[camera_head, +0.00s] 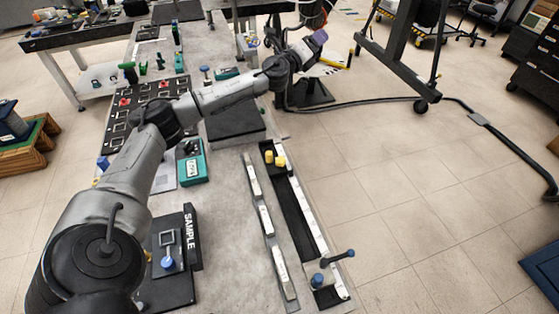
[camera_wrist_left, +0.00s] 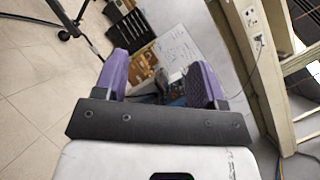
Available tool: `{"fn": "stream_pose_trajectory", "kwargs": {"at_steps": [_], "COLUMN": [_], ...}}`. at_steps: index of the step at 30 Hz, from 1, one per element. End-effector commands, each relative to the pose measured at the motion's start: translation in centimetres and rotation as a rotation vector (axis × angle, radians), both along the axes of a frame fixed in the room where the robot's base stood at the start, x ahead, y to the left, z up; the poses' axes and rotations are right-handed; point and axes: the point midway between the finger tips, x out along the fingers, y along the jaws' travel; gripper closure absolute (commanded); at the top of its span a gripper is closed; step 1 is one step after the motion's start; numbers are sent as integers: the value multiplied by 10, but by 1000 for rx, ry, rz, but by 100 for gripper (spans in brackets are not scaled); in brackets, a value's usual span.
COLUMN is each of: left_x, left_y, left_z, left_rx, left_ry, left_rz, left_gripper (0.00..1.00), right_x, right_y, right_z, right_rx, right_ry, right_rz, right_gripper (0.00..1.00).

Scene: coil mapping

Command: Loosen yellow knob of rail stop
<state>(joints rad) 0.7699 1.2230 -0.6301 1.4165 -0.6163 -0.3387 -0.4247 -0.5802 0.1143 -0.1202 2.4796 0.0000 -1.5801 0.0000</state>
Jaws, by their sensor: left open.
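Two yellow knobs, one at the left (camera_head: 269,156) and one at the right (camera_head: 280,161), stand close together at the far end of the dark rail (camera_head: 290,205) in the head view. I cannot tell from this distance which one belongs to the rail stop. My left arm reaches over the bench, with its left gripper (camera_head: 318,38) well beyond and above the knobs, pointing away. In the left wrist view the purple fingers (camera_wrist_left: 160,82) are apart with nothing between them. The knobs do not show in that view. My right gripper is out of view.
A SAMPLE stand (camera_head: 192,237) and a green device (camera_head: 192,163) are further left. Open floor lies right.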

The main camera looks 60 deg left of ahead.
Motion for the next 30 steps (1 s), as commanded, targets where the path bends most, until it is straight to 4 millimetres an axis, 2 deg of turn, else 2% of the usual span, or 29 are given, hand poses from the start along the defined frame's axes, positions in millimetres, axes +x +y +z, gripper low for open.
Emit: {"fn": "stream_pose_trajectory", "kwargs": {"at_steps": [3, 6, 9, 11, 14, 19, 24, 30], "left_x": [6, 4, -5, -14, -34, -76, -117, -150], "left_y": [-50, -86, -110, -118, -120, -99, -75, -67], "left_z": [-17, -46, -83, -106, -141, -185, -204, -209], "left_rx": [344, 626, 894, 1045, 1277, 1579, 1720, 1754], "left_ry": [131, 263, 408, 502, 669, 966, 1197, 1278], "left_rz": [-216, -391, -558, -657, -812, -1070, -1319, -1572], "left_gripper": [36, 36, 36, 36, 36, 36, 36, 36], "right_x": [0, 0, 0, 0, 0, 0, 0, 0], "right_y": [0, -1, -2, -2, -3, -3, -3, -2], "right_z": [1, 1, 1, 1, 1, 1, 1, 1], "right_rx": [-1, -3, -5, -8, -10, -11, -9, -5], "right_ry": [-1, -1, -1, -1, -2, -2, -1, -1], "right_rz": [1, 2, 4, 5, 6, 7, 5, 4], "right_gripper": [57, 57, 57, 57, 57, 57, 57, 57]}}
